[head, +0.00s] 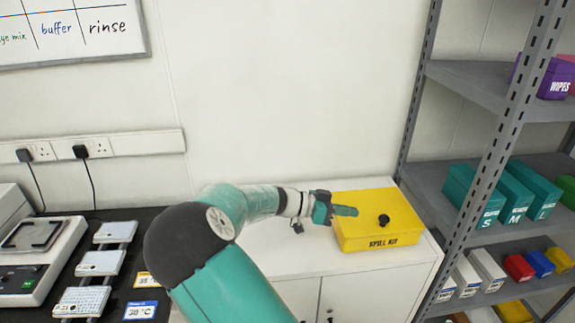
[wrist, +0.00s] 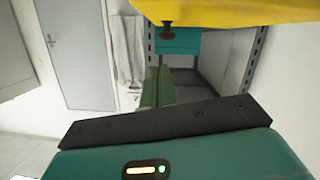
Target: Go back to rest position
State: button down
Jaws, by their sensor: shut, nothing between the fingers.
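My arm reaches to the right across the white cabinet in the head view. My gripper (head: 350,211) is shut and empty, level with the left part of the yellow spill kit box (head: 385,242). Its teal fingers overlap the box lid in the picture, left of the round black knob (head: 384,220). I cannot tell whether they touch the lid. In the wrist view, the teal fingers (wrist: 157,90) show close together, and the yellow box (wrist: 230,12) fills the top edge.
A grey metal shelf (head: 462,85) with teal boxes (head: 515,190) stands right of the white cabinet (head: 285,258). Lab devices and several small plates (head: 100,262) lie on the dark bench at left. A whiteboard (head: 70,30) hangs above. The wall space above my arm is clear.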

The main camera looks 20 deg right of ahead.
jog(key=shift+a, duration=0.1)
jog(key=s+a+f+n+t+y, duration=0.2)
jog(key=s+a+n+y, duration=0.45)
jog(key=s+y, duration=0.2)
jog(key=s+a+r+n+t+y, duration=0.3)
jog(key=s+a+r+n+t, duration=0.1)
jog(key=a, duration=0.4)
jog(key=s+a+r+n+t+y, duration=0.3)
jog(key=s+a+r+n+t, duration=0.1)
jog(key=s+a+r+n, duration=0.3)
jog(key=shift+s+a+r+n+t, duration=0.3)
jog(key=shift+a+r+n, duration=0.35)
jog(key=shift+a, duration=0.15)
